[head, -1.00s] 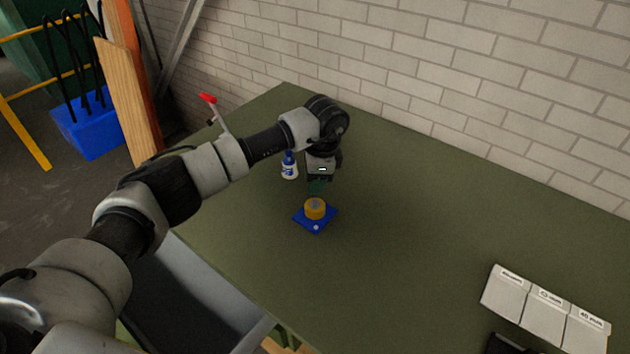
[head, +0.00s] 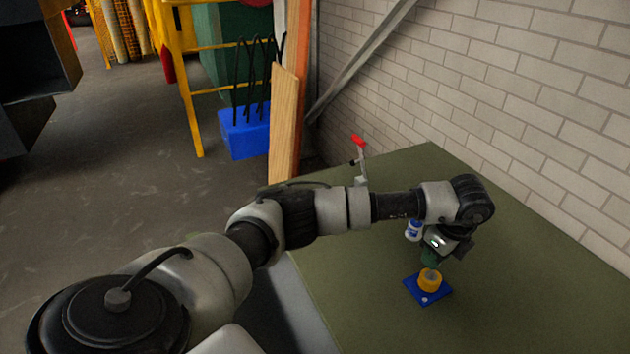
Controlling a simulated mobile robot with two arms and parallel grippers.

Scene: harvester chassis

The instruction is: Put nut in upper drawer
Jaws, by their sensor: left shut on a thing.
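My right gripper is not in view. No upper drawer can be made out.
The green table (head: 540,310) is clear to the right. A white and blue bottle (head: 414,230) stands behind the gripper. A red-handled clamp (head: 359,150) is at the table's far edge. A brick wall (head: 540,110) runs behind. Floor, a blue bin (head: 245,135) and a yellow frame (head: 187,80) are left.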

